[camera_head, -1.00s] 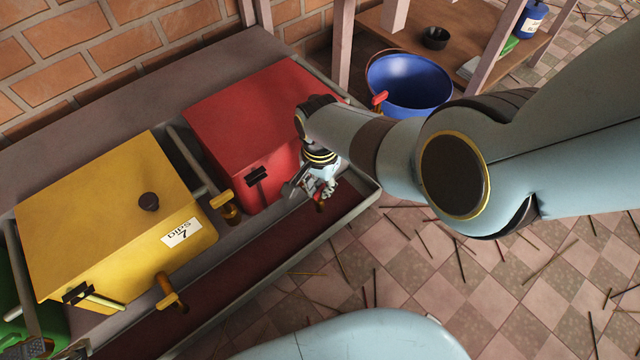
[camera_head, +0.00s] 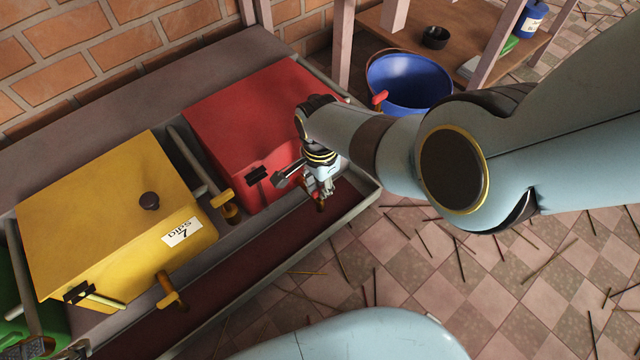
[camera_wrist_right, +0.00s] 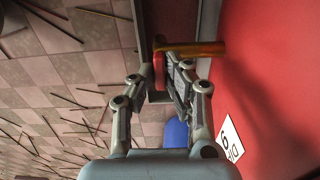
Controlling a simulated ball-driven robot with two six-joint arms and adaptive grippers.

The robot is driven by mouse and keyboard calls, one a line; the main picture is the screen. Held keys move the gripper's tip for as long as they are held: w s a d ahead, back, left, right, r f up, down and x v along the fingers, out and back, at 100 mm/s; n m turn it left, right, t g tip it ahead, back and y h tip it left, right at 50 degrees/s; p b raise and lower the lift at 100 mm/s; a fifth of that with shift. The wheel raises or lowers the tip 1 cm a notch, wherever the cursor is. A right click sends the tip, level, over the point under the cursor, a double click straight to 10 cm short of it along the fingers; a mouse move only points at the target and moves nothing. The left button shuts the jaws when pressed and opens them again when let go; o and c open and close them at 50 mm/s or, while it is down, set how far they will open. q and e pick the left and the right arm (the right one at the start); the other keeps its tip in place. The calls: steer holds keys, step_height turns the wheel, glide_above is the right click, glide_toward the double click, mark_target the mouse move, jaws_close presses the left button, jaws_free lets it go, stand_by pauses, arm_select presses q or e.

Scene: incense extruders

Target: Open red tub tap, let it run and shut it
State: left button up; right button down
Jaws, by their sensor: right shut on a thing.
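The red tub (camera_head: 250,125) stands in the tray, right of the yellow tub. It fills the right side of the right wrist view (camera_wrist_right: 275,90). Its brass tap (camera_wrist_right: 198,49) sticks out from the tub's front and has a red handle (camera_wrist_right: 159,68). My right gripper (camera_head: 322,197) is down at the tap, at the tub's front right. In the wrist view its fingers (camera_wrist_right: 165,80) are shut on the red handle. The head view mostly hides the handle behind the gripper. I cannot make out any flow from the tap.
The yellow tub (camera_head: 110,215) with its own brass tap (camera_head: 171,292) stands to the left. The tray's raised rim (camera_head: 345,212) runs along the front. A blue bucket (camera_head: 410,85) stands behind my right arm. Thin sticks lie scattered on the tiled floor (camera_head: 440,270).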

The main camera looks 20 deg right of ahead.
mark_target(320, 189)
steer(key=c, duration=1.4)
jaws_free()
steer(key=shift+o, duration=0.2)
steer(key=shift+r, duration=3.7)
